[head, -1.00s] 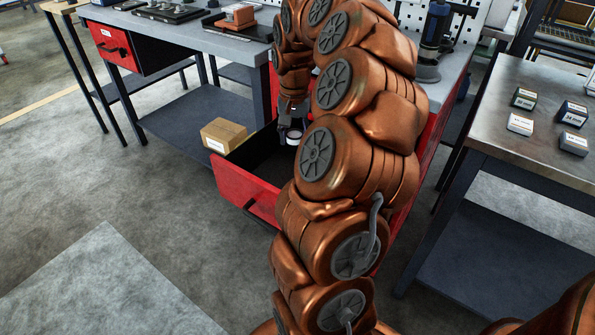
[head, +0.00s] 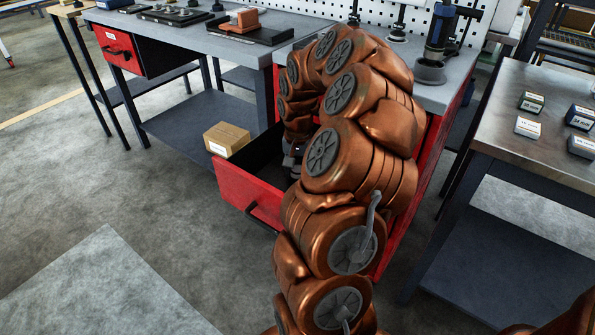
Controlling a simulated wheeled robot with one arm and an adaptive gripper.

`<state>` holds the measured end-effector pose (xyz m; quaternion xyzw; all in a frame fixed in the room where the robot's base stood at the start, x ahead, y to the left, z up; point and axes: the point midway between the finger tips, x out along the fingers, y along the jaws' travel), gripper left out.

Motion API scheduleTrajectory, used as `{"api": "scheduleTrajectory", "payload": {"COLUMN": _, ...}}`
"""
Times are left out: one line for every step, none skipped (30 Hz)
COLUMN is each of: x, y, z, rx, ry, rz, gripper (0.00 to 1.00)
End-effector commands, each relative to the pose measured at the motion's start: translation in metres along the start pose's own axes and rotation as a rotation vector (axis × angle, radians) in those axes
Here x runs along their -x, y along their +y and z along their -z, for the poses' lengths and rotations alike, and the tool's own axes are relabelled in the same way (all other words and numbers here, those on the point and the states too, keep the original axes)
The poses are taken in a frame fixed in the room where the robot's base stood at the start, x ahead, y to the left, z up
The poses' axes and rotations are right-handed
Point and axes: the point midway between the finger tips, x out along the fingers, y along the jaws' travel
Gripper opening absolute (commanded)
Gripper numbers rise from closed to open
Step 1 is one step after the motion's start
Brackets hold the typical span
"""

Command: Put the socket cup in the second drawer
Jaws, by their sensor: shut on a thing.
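The open drawer (head: 240,195) has a red front and a dark interior, and it is pulled out of the red cabinet below the grey bench. My gripper (head: 291,165) reaches down into the drawer's opening and is mostly hidden behind my copper arm. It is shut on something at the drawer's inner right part. The socket cup is not clearly seen now; a small pale round thing showed at the fingers a second ago. I cannot tell whether it touches the drawer floor.
A brown box (head: 227,139) shows at the drawer's left edge; I cannot tell what it rests on. A second red drawer (head: 118,50) at the left is shut. A metal table (head: 500,120) with several small labelled boxes stands at right. Floor left of the open drawer is clear.

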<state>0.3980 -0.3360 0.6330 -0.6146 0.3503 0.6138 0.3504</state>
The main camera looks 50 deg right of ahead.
Motion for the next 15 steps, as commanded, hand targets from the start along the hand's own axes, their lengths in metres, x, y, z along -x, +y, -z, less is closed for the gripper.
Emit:
{"api": "scheduleTrajectory", "payload": {"x": 0.0006, "y": 0.0, "z": 0.0, "rx": 0.0, "ry": 0.0, "rz": 0.0, "gripper": 0.02}}
{"api": "scheduleTrajectory", "payload": {"x": 0.0006, "y": 0.0, "z": 0.0, "rx": 0.0, "ry": 0.0, "rz": 0.0, "gripper": 0.02}}
{"api": "scheduleTrajectory", "payload": {"x": 0.0005, "y": 0.0001, "z": 0.0, "rx": 0.0, "ry": 0.0, "rz": 0.0, "gripper": 0.02}}
{"api": "scheduleTrajectory", "payload": {"x": -0.0001, "y": 0.0001, "z": -0.0001, "rx": 0.0, "ry": 0.0, "rz": 0.0, "gripper": 0.02}}
{"api": "scheduleTrajectory", "payload": {"x": -0.0009, "y": 0.0001, "z": -0.0001, "rx": 0.0, "ry": 0.0, "rz": 0.0, "gripper": 0.02}}
{"api": "scheduleTrajectory", "payload": {"x": -0.0022, "y": 0.0002, "z": -0.0001, "rx": 0.0, "ry": 0.0, "rz": 0.0, "gripper": 0.02}}
{"api": "scheduleTrajectory", "payload": {"x": -0.003, "y": 0.0002, "z": -0.0001, "rx": 0.0, "ry": 0.0, "rz": -0.001, "gripper": 0.02}}
{"api": "scheduleTrajectory", "payload": {"x": -0.0038, "y": 0.0002, "z": -0.0001, "rx": 0.0, "ry": 0.0, "rz": 0.0, "gripper": 0.02}}
{"api": "scheduleTrajectory", "payload": {"x": -0.0026, "y": 0.0001, "z": -0.0002, "rx": 0.001, "ry": 0.0, "rz": 0.0, "gripper": 0.51}}
{"api": "scheduleTrajectory", "payload": {"x": -0.0024, "y": 0.0001, "z": -0.0002, "rx": 0.001, "ry": 0.0, "rz": 0.0, "gripper": 0.54}}
{"api": "scheduleTrajectory", "payload": {"x": -0.0024, "y": 0.0, "z": -0.0002, "rx": 0.001, "ry": 0.0, "rz": 0.0, "gripper": 0.57}}
{"api": "scheduleTrajectory", "payload": {"x": -0.0024, "y": 0.0001, "z": -0.0003, "rx": 0.001, "ry": -0.001, "rz": 0.0, "gripper": 0.61}}
{"api": "scheduleTrajectory", "payload": {"x": -0.0024, "y": 0.0, "z": -0.0003, "rx": 0.001, "ry": -0.001, "rz": 0.0, "gripper": 0.64}}
{"api": "scheduleTrajectory", "payload": {"x": -0.0024, "y": 0.0001, "z": -0.0003, "rx": 0.001, "ry": -0.001, "rz": 0.0, "gripper": 0.67}}
{"api": "scheduleTrajectory", "payload": {"x": -0.0024, "y": 0.0001, "z": -0.0003, "rx": 0.001, "ry": -0.001, "rz": 0.0, "gripper": 0.71}}
